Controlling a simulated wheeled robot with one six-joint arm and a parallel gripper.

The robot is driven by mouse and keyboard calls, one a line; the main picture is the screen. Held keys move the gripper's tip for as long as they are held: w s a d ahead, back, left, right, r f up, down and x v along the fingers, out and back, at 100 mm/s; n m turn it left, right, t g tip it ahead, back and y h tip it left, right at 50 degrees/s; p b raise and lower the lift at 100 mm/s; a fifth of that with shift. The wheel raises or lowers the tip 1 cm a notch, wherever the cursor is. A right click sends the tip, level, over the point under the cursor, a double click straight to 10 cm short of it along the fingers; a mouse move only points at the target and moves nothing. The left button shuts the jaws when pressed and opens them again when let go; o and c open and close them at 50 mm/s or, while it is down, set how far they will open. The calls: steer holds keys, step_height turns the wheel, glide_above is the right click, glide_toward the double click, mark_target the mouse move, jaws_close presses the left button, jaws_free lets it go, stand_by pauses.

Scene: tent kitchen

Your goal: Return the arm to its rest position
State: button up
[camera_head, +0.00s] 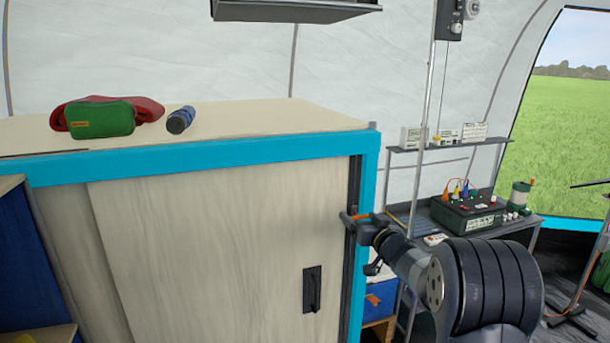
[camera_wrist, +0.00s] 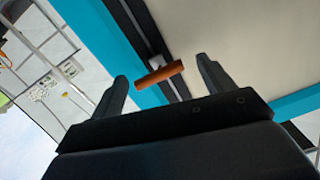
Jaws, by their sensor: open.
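My gripper (camera_head: 364,226) is at the right end of the blue-framed cabinet (camera_head: 250,149) in the head view. In the wrist view my gripper (camera_wrist: 162,69) is open, with its two dark fingers spread apart. A short orange-brown handle (camera_wrist: 160,74) on a metal mount lies across the gap between the fingertips. The same handle (camera_head: 348,217) shows in the head view by the dark strip on the cabinet edge. I cannot tell whether a finger touches it. My arm extends from the lower right up to the cabinet.
A shelf (camera_head: 440,146) and a dark device (camera_head: 468,214) stand right, behind my arm.

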steer(key=shift+r, duration=0.45)
steer(key=b+v, duration=0.3)
steer(key=v, duration=0.7)
steer(key=p+x, duration=0.3)
steer(key=x, duration=0.7)
steer(key=shift+f, duration=0.1)
step_height(320, 180, down, 41)
steer(key=b, duration=2.7)
steer(key=shift+b, duration=0.3)
steer(key=v, duration=0.2)
steer(key=shift+s+d+r, duration=0.1)
steer(key=shift+s+r, duration=0.1)
steer(key=shift+s, duration=0.1)
steer(key=shift+s, duration=0.1)
